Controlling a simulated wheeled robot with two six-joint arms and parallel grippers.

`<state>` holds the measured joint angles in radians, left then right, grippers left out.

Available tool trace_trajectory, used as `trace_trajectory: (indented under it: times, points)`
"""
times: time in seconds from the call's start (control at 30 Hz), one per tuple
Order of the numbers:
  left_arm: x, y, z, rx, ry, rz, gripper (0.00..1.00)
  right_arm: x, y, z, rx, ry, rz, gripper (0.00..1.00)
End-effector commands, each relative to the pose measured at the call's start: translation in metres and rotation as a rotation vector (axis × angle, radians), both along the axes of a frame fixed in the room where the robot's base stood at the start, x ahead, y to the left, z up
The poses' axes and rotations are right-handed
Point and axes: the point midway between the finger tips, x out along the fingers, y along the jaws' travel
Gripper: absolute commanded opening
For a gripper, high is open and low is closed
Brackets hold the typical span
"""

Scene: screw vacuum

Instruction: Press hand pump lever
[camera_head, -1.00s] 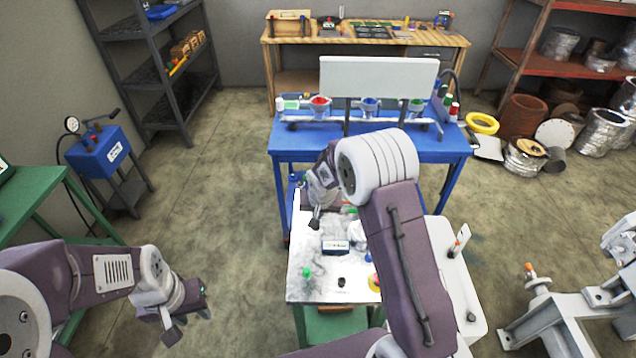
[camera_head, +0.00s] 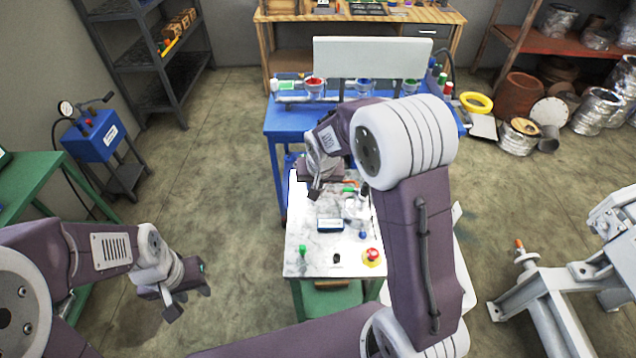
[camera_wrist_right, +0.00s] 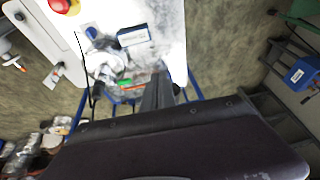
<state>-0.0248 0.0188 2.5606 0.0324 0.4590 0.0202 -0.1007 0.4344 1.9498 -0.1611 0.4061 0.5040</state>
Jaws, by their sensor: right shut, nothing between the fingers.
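The hand pump is a blue box (camera_head: 99,137) on a dark stand at the left of the head view. It has a round gauge and a dark lever (camera_head: 96,103) angled up to the right. A blue box like it shows in the right wrist view (camera_wrist_right: 303,73) at the right edge. My left gripper (camera_head: 188,301) is open and empty, low and to the right of the pump, well apart from it. My right gripper (camera_head: 315,190) is shut and empty over the far left part of the white-topped table; its fingers also show in the wrist view (camera_wrist_right: 158,96).
The white-topped table (camera_head: 310,262) carries a small labelled box (camera_head: 330,225) and a red button (camera_head: 372,256). A green table (camera_head: 35,185) stands at the left, near the pump. A blue bench (camera_head: 280,122) is behind. Bare floor lies between pump and white table.

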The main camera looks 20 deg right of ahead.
Motion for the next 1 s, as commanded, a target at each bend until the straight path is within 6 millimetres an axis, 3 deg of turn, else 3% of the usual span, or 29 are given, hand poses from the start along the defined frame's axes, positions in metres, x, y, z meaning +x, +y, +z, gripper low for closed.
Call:
trace_trajectory:
  times: [0.27,1.0]
  points:
    - [0.000,0.000,-0.004,0.000,-0.001,0.000,0.36,-0.018,0.003,0.026,0.001,-0.002,-0.001,0.00]
    - [0.000,0.000,-0.003,0.000,-0.001,0.000,0.36,-0.019,0.003,0.027,0.001,-0.003,-0.001,0.00]
